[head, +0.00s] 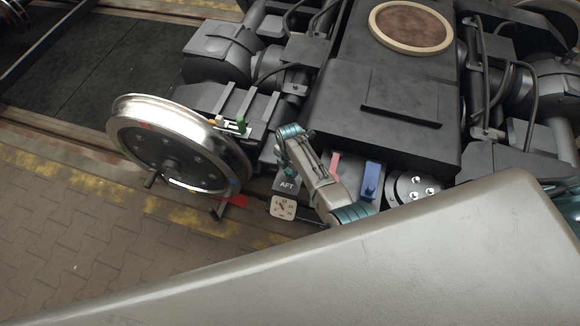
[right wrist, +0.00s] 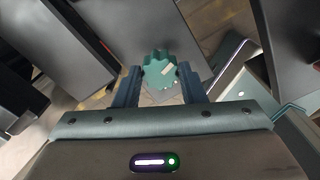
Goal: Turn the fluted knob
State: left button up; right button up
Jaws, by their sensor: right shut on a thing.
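The fluted knob (right wrist: 160,75) is a teal, scalloped piece with a small pale mark, seen in the right wrist view between my fingers. My right gripper (right wrist: 158,84) is shut on it, with one dark blue finger on either side. In the head view my right gripper (head: 283,150) is at the near side of the bogie, just above a dark AFT plate. The knob cannot be made out clearly in the head view, where the gripper and wrist cover that spot. My left gripper does not show.
A steel wheel (head: 175,150) stands left of the gripper. The AFT plate (head: 287,184) and a pale dial card (head: 282,207) lie just below it. A blue block (head: 371,180) and a pink-red strip (head: 334,164) are to the right. Paving is open at lower left.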

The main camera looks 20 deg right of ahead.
jog(key=shift+r, duration=0.1)
jog(key=m+p, duration=0.2)
jog(key=m, duration=0.2)
jog(key=m+p, duration=0.1)
jog(key=m, duration=0.3)
jog(key=shift+m, duration=0.4)
jog(key=m+p, duration=0.1)
jog(key=m, duration=0.3)
jog(key=shift+m, duration=0.3)
jog(key=m, duration=0.5)
jog(key=shift+p, duration=0.35)
jog(key=m, duration=1.5)
jog(key=shift+m, duration=0.4)
jog(key=m, duration=0.5)
